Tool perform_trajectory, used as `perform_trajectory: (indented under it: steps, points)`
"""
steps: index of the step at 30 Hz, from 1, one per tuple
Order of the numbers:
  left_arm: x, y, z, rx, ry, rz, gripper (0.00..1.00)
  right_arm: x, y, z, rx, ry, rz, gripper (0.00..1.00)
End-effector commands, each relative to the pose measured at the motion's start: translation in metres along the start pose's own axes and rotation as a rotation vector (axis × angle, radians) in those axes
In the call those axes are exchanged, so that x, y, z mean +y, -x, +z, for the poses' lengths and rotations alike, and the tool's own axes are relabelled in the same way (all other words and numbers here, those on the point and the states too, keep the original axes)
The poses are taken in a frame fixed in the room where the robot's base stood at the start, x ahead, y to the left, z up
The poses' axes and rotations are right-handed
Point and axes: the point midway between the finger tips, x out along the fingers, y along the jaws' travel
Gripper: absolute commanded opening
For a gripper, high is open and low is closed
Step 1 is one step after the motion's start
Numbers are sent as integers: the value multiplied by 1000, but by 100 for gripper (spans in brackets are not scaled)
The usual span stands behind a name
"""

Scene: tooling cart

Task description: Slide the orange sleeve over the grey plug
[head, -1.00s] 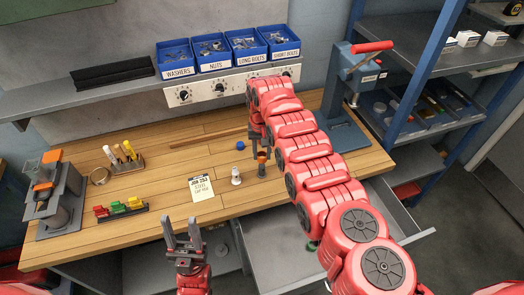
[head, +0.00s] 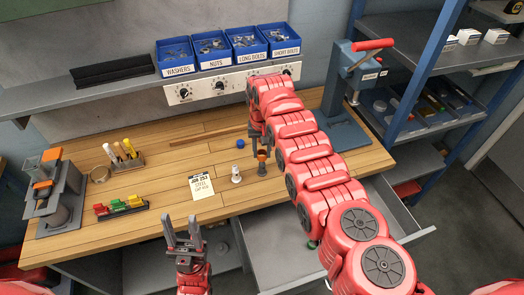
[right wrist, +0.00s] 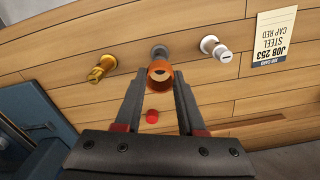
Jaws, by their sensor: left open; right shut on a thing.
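My right gripper (right wrist: 159,83) is shut on the orange sleeve (right wrist: 160,73), a short open ring held between its fingertips in the right wrist view. The sleeve also shows in the head view (head: 262,155), at the end of my right arm. The grey plug (right wrist: 159,51) stands on the bench just beyond the sleeve in the right wrist view, partly covered by it. In the head view it shows below the sleeve. I cannot tell the exact gap between them. My left gripper (head: 182,229) is open and empty in front of the bench edge.
A white plug (right wrist: 213,47) and a brass plug (right wrist: 102,67) stand either side of the grey one. A red cap (right wrist: 152,115) and blue cap (head: 240,144) lie behind. The job card (head: 201,186) lies left; an open drawer (head: 270,262) sits below.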

Motion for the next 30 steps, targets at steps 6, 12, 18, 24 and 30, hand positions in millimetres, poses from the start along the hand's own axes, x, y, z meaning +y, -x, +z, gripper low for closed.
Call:
perform_trajectory:
  steps: [6, 12, 18, 24, 30]
  points:
    - [0, 1, 0, 0, 0, 0, 50, 0, 0, 0, 0, 0, 0, 0]
    - [0, 1, 0, 0, 0, 0, 50, 0, -1, 0, 0, 0, 0, 0]
    - [0, 7, 1, 0, 0, 0, 50, 0, -6, 0, 0, 0, 0, 0]
    - [0, 10, 2, 0, 0, 0, 50, 0, -9, 0, 0, 0, 0, 0]
    - [0, 10, 2, 0, 0, 0, 50, 0, -9, 0, 0, 0, 0, 0]
